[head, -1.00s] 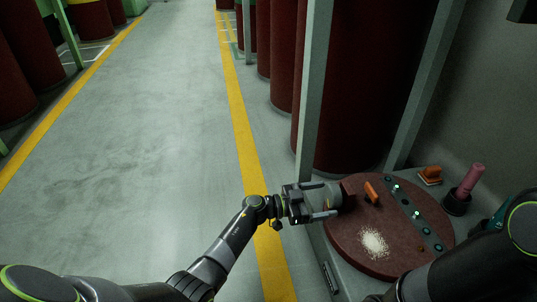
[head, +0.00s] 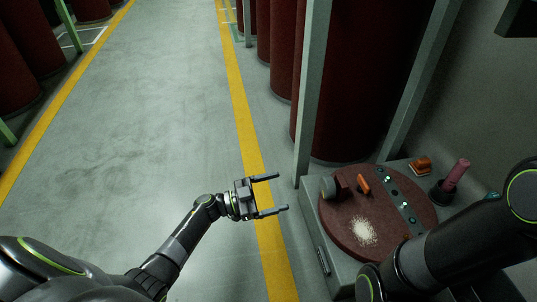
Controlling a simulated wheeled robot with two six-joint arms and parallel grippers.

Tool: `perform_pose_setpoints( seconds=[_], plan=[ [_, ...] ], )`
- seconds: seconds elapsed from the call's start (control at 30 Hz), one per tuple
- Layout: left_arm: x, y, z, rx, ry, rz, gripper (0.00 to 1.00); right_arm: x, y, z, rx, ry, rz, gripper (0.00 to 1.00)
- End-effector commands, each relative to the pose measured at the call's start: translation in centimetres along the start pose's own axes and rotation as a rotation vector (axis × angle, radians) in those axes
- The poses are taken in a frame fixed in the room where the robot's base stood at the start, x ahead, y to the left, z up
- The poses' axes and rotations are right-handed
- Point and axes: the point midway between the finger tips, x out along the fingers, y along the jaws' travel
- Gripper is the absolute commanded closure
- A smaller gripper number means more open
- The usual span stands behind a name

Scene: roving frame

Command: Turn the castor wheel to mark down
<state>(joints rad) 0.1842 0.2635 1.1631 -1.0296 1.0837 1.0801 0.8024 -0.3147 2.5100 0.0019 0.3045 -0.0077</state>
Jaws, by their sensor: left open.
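The castor wheel (head: 328,187) is a grey wheel on a dark mount at the left edge of a round brown board (head: 348,236). Its mark cannot be made out from here. My left gripper (head: 276,194) is open and empty, left of the wheel and apart from it, above the yellow floor line. My right arm comes in at the lower right, over the front right of the board; its gripper is not in view.
On the board are an orange block (head: 363,184), a pale granular pile (head: 363,232) and a strip with lit green dots (head: 400,200). Behind stand an orange object (head: 421,164) and a pink cylinder (head: 458,173) in a dark holder. A grey post (head: 312,90) rises behind the wheel. The floor left is clear.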

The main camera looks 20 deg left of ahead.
Motion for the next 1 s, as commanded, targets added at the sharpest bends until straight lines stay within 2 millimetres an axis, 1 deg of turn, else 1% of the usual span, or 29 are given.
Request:
perform_pose_setpoints(
  seconds=[0.03, 0.4, 0.8, 1.0],
  plan=[
    [0.2, 0.2, -1.2, 0.016, 0.023, -0.006, 0.14, 0.5, -0.1, 0.2, 0.0, 0.0, 0.0, 0.64],
    [0.8, 1.5, -8.5, 0.145, 0.188, -0.061, 0.14, 2.2, -0.4, 1.1, 0.0, 0.0, 0.0, 0.64],
    [0.5, 2.9, -16.4, 0.266, 0.352, -0.139, 0.14, 3.9, -0.7, 1.9, 0.0, 0.0, 0.0, 0.64],
    [0.1, 3.6, -19.7, 0.315, 0.419, -0.176, 0.14, 4.6, -0.8, 2.2, 0.0, 0.0, 0.0, 0.64]
  ],
)
